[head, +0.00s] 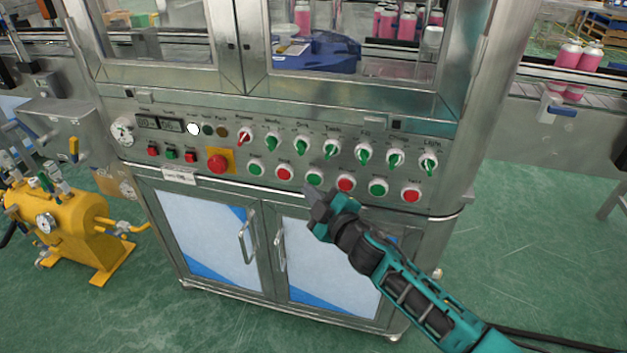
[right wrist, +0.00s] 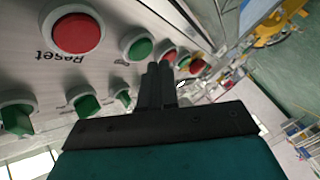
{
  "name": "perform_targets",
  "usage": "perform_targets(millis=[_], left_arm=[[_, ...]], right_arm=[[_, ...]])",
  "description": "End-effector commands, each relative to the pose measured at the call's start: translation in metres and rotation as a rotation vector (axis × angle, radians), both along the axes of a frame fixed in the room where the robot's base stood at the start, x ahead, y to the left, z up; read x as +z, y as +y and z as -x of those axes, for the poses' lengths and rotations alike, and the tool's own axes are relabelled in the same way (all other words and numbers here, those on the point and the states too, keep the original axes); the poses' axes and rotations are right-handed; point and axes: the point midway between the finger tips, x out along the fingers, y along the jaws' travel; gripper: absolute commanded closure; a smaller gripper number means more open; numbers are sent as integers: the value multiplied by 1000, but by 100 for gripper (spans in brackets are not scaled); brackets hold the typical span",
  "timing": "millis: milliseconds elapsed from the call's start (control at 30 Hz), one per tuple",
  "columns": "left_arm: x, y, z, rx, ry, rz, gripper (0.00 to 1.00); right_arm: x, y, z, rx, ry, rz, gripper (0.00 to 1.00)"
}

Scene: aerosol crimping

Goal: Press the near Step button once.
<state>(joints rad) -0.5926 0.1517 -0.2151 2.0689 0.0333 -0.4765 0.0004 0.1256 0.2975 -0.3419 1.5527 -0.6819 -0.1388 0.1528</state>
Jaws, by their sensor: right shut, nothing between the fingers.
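A row of round green and red push buttons runs along the lower part of the steel control panel (head: 230,187). I cannot read which one is marked Step. A green button (head: 314,180) sits just above my right gripper (head: 314,194); it also shows in the right wrist view (right wrist: 138,45). A red button (head: 346,183) is right of it, marked Reset in the right wrist view (right wrist: 77,32). My right gripper is shut and empty, its fingertips close in front of the panel below the green button. Contact cannot be told. My left gripper is not in view.
Several green selector knobs (head: 363,152) line the panel above the buttons. A red mushroom button (head: 218,163) on a yellow plate is at the left. Cabinet doors with handles (head: 280,250) stand below. A yellow tank (head: 75,215) stands at the left on open green floor.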

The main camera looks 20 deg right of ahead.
Motion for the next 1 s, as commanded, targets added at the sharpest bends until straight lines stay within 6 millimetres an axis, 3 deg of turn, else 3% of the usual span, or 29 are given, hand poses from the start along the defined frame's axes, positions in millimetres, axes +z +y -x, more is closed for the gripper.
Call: perform_targets(millis=[1000], left_arm=[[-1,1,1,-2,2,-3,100]], right_arm=[[0,-5,-7,0,0,0,100]])
